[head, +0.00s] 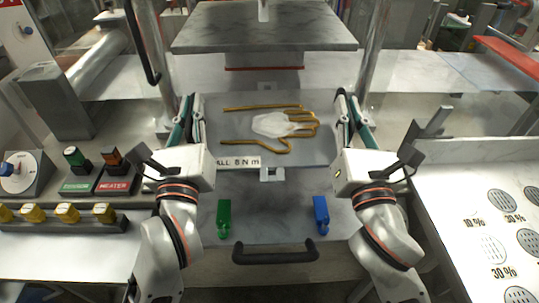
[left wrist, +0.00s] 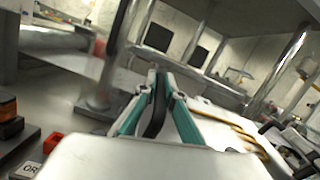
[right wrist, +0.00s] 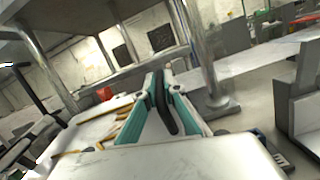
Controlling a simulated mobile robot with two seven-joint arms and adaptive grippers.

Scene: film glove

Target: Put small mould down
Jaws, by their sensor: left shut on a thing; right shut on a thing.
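The small mould (head: 225,120) is a grey plate with a brass hand-shaped outline (head: 288,146) on its face. A whitish translucent film patch (head: 272,124) lies inside the outline. My left gripper (head: 187,108) is at the plate's left side; in the left wrist view its teal fingers (left wrist: 158,100) are closed on a black curved handle. My right gripper (head: 349,108) is at the right side; in the right wrist view its fingers (right wrist: 160,95) are closed on another black handle. I cannot tell whether the plate touches the surface under it.
A press plate (head: 262,30) hangs behind the mould between metal posts. A green handle (head: 224,215) and a blue handle (head: 321,212) stand in front, above a dark bar handle (head: 276,254). Switches and a dial (head: 20,172) are left; a board with percentage marks (head: 480,220) is right.

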